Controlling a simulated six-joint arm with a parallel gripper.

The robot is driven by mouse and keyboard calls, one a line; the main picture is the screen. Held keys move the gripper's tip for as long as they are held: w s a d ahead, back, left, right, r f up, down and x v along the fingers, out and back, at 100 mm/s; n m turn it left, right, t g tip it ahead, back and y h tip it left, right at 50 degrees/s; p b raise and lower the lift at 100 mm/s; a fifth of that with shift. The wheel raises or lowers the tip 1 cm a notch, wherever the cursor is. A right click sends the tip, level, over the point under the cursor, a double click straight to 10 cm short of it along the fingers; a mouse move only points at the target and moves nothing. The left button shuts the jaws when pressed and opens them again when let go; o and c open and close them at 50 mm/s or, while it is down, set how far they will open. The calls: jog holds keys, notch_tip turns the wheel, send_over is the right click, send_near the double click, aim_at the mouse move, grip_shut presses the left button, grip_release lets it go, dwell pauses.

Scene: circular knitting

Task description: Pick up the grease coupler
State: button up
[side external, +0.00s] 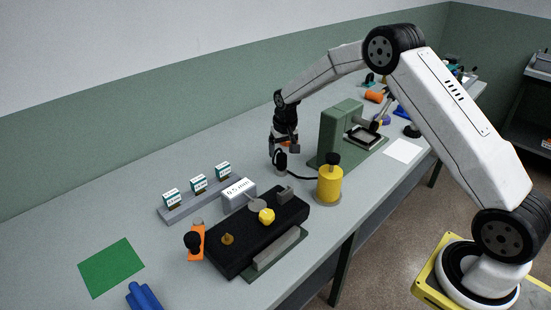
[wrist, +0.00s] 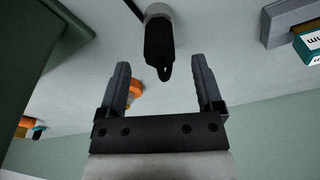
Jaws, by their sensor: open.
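The grease coupler is a dark, elongated piece on a black hose; in the side view the coupler (side external: 280,160) is at the bench, with the hose running right to a yellow grease pot (side external: 329,187). In the wrist view the coupler (wrist: 158,45) has a pale round part at its upper end and a small loop at its lower end. My gripper (side external: 285,149) is just above the coupler in the side view. In the wrist view my gripper (wrist: 160,64) is open, with the coupler's lower end between the fingertips, touching neither finger. Their height difference is hard to tell.
A green machine (side external: 341,133) stands right of my gripper, close to it. A grey rack with several small boxes (side external: 198,183) and a black fixture block (side external: 235,252) are nearer the camera. A green mat (side external: 111,267) lies at left. The bench behind the rack is clear.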

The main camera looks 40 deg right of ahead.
aim_at(282, 154)
jog(key=shift+w+d+f, duration=0.1)
jog(key=shift+w+f, duration=0.05)
jog(key=shift+f, duration=0.7)
jog(key=shift+w+d+f, duration=0.1)
jog(key=shift+w+f, duration=0.1)
jog(key=shift+f, duration=0.6)
jog(key=shift+w+f, duration=0.15)
jog(key=shift+f, duration=0.7)
grip_shut()
